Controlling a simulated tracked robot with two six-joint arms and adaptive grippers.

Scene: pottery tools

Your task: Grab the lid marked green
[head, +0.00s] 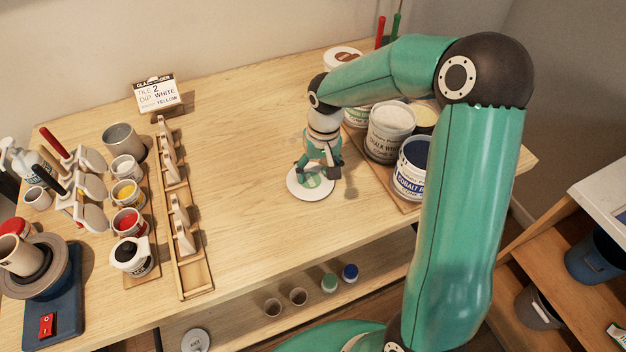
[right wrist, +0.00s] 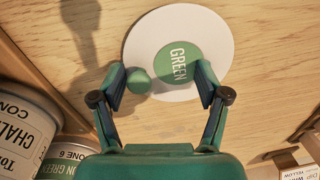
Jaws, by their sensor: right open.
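The lid marked green (head: 299,190) is a flat white disc with a green centre, lying on the wooden table top. In the right wrist view the lid (right wrist: 150,32) shows the word GREEN on its green centre and a round green knob. My right gripper (head: 320,172) is just above the lid, pointing down. In the right wrist view my right gripper (right wrist: 160,78) is open, with its fingers apart on either side of the knob. It holds nothing. My left gripper is not in view.
Glaze buckets, chalk white (head: 390,133) and cobalt blue (head: 411,170), stand in a tray right of the lid. A tile rack (head: 196,290) and several small cups stand left. A sign (head: 157,93) stands behind. Table around the lid's left is clear.

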